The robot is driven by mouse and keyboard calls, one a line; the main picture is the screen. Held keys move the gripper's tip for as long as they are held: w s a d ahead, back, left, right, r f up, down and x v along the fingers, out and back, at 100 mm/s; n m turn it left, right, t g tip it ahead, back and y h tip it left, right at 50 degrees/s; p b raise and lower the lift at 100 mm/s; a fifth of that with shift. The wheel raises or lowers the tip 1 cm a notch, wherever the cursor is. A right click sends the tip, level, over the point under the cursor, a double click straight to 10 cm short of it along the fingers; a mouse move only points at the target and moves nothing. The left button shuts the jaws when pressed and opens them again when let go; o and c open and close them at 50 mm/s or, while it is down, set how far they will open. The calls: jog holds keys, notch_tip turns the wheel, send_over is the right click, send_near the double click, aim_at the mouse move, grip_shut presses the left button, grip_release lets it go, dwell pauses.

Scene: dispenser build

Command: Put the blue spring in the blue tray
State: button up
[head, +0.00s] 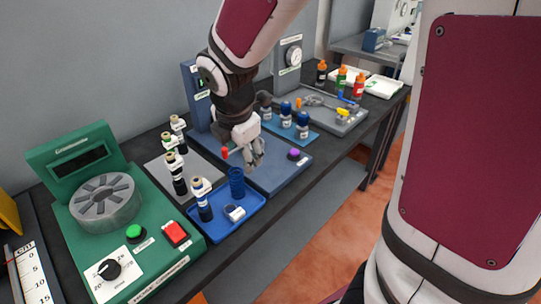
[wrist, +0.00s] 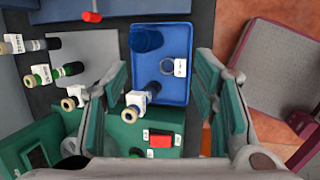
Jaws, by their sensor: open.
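The blue spring (head: 236,182) stands upright inside the blue tray (head: 247,208), at the tray's far corner. In the wrist view the spring (wrist: 146,39) is at the top left of the tray (wrist: 176,37). A dark bottle with a white label (head: 203,202) and a small ring with a white label (head: 234,212) are also in the tray. My gripper (head: 251,160) is above and beyond the tray, apart from the spring. In the wrist view its fingers (wrist: 162,85) are spread wide and hold nothing.
Several labelled bottles (head: 176,172) stand on a grey mat left of the tray. A green machine (head: 130,235) with red and green buttons is at the near left. A blue-grey station (head: 275,170) with a purple button lies beyond the tray. Blue-capped bottles (head: 302,125) stand farther back.

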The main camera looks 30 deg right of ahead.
jog(key=s+r+m, duration=0.3)
jog(key=s+m, duration=0.3)
jog(key=m, duration=0.1)
jog(key=s+r+m+t+y, duration=0.1)
jog(key=s+r+m, duration=0.3)
jog(key=s+m, duration=0.3)
jog(key=s+r+m, duration=0.4)
jog(key=s+m, duration=0.2)
jog(key=m, duration=0.1)
jog(key=shift+s+y, duration=0.35)
jog(key=shift+y, duration=0.05)
jog(key=shift+d+r, duration=0.1)
